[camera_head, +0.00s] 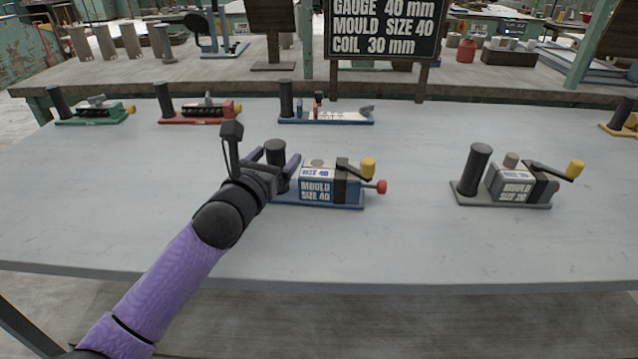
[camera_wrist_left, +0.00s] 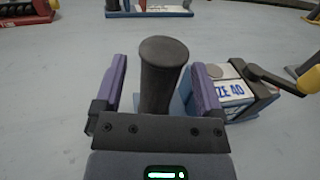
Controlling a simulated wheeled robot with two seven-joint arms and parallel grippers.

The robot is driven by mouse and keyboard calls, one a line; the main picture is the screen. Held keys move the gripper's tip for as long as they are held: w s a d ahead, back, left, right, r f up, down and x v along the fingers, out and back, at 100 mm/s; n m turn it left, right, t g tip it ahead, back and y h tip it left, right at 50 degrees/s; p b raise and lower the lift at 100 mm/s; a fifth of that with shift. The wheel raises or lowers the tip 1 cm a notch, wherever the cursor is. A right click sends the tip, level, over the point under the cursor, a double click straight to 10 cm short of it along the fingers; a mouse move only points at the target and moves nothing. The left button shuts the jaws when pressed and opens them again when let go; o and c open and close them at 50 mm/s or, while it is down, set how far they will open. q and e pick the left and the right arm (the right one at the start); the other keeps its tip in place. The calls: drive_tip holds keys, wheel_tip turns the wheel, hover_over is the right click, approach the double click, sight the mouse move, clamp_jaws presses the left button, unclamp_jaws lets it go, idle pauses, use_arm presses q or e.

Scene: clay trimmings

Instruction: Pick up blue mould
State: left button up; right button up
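The blue mould (camera_head: 318,190) stands on the table in front of me, labelled "MOULD SIZE 40", with a black post (camera_head: 276,152) at its left end, a yellow-knobbed crank and a red knob at its right. My left gripper (camera_head: 278,172) is at the post. In the left wrist view the open purple fingers (camera_wrist_left: 160,88) stand on either side of the post (camera_wrist_left: 162,75), with gaps showing at both sides. The mould's block also shows there (camera_wrist_left: 236,92), right of the right finger. My right gripper is in neither view.
A grey mould (camera_head: 510,183) labelled size 30 or similar stands to the right. Green (camera_head: 95,113), red (camera_head: 200,110) and blue-based (camera_head: 327,114) devices line the back. A sign (camera_head: 384,28) reads mould size 40. The front table strip is clear.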

sight(273, 146)
use_arm(q)
clamp_jaws()
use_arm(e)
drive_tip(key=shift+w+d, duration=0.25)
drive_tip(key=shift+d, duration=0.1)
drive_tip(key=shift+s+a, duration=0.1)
use_arm(q)
drive_tip(key=shift+r, duration=0.4)
wheel_tip(273, 146, up, 9)
drive_tip(key=p, duration=0.5)
drive_tip(key=shift+p, duration=0.3)
drive_tip(key=shift+f+b, duration=1.15)
drive_tip(key=shift+f, duration=1)
drive_tip(key=shift+f+b, duration=0.5)
drive_tip(key=shift+f, duration=0.5)
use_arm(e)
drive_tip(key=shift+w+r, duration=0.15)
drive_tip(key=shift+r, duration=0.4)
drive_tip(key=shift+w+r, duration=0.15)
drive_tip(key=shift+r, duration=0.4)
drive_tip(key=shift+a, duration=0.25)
